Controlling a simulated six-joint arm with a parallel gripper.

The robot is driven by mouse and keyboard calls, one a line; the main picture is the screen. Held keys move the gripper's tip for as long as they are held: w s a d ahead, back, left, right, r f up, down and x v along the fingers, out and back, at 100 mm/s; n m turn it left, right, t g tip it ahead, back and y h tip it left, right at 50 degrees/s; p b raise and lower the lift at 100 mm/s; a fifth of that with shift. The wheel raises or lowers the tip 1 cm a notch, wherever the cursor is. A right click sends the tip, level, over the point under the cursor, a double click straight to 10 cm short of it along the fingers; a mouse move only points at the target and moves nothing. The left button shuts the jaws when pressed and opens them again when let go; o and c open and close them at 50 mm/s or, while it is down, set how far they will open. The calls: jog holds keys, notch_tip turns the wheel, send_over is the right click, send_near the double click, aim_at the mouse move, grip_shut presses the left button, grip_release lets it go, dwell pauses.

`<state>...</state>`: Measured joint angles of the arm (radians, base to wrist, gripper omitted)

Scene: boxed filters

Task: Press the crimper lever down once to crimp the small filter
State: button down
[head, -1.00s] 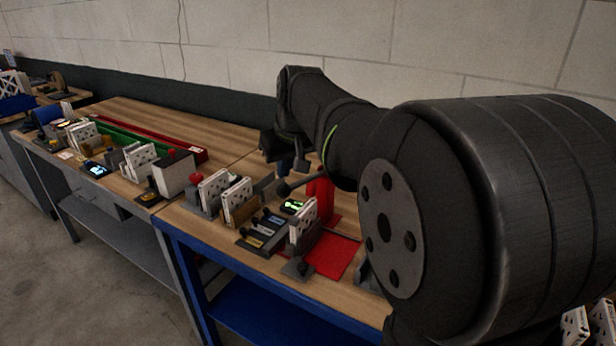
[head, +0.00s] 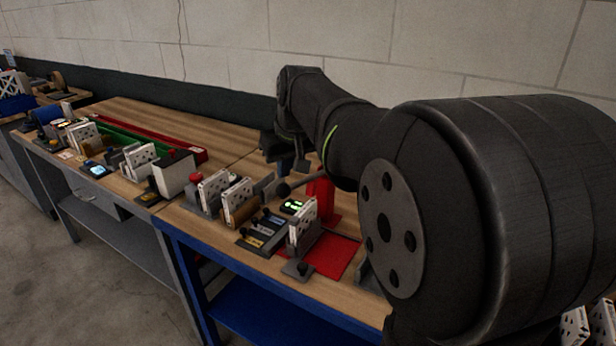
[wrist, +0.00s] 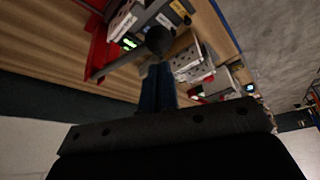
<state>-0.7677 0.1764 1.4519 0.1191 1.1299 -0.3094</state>
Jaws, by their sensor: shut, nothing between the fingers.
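The crimper lever ends in a dark ball knob (head: 283,188), seen left of the crimper's red body (head: 320,192). In the wrist view the knob (wrist: 158,40) is just beyond my fingertips, with the lever rod (wrist: 112,66) running down to the left. My gripper (wrist: 157,68) has its two blue fingers together, with nothing between them. In the head view my gripper (head: 301,163) is above and right of the knob; contact cannot be told. A white perforated filter (head: 303,218) stands upright in front of the red body; whether it is the small filter is unclear.
A lit green display (head: 293,206) and a dark panel of labelled switches (head: 262,232) are left of the filter. A red mat (head: 330,257) lies to its right. More white filters (head: 213,188) stand to the left.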

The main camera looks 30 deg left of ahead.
aim_at(285, 187)
jog(key=shift+f, duration=0.15)
jog(key=shift+s+f, duration=0.2)
jog(key=shift+f, duration=2.65)
jog(key=shift+r, duration=0.15)
jog(key=shift+r, duration=4.9)
jog(key=shift+f, duration=2.7)
jog(key=c, duration=2.1)
grip_release()
